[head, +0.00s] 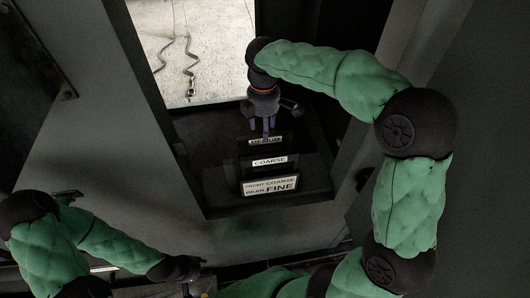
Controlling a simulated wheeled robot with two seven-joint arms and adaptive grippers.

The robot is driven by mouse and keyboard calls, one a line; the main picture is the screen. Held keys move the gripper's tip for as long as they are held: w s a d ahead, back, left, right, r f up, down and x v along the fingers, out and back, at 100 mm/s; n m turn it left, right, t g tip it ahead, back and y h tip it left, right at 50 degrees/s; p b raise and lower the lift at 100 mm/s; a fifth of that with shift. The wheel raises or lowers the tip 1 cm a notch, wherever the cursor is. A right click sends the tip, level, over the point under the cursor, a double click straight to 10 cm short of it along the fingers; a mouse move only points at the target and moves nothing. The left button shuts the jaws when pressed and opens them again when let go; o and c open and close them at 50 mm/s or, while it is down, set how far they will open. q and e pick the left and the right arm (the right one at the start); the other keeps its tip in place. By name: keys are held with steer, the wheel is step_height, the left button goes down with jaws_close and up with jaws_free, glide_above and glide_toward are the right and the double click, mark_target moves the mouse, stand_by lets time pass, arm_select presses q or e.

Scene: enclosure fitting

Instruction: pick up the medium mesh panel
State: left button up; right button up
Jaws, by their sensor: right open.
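A dark rack holds stepped plates with white labels. The rearmost label reads MEDIUM (265,141), the middle one COARSE (269,161), and the front one FRONT COARSE, REAR FINE (269,186). The mesh of the medium panel cannot be made out in the dark behind its label. My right gripper (267,128) points down just above and behind the MEDIUM label, with its fingers apart. Whether it touches the panel is not clear. My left gripper (188,268) is low in the picture, away from the rack; its fingers are too dark to read.
The rack stands in a dark recess (210,150) with grey walls on both sides. A bright opening (205,50) behind it shows pale ground and dark cables (190,68). A grey surface (240,235) in front of the rack is clear.

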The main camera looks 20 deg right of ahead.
step_height(320, 180, down, 2)
steer(key=shift+w+d+f, duration=0.1)
steer(key=shift+f, duration=0.1)
step_height(320, 180, down, 5)
steer(key=shift+d+p, duration=0.15)
steer(key=shift+p, duration=0.65)
jaws_close()
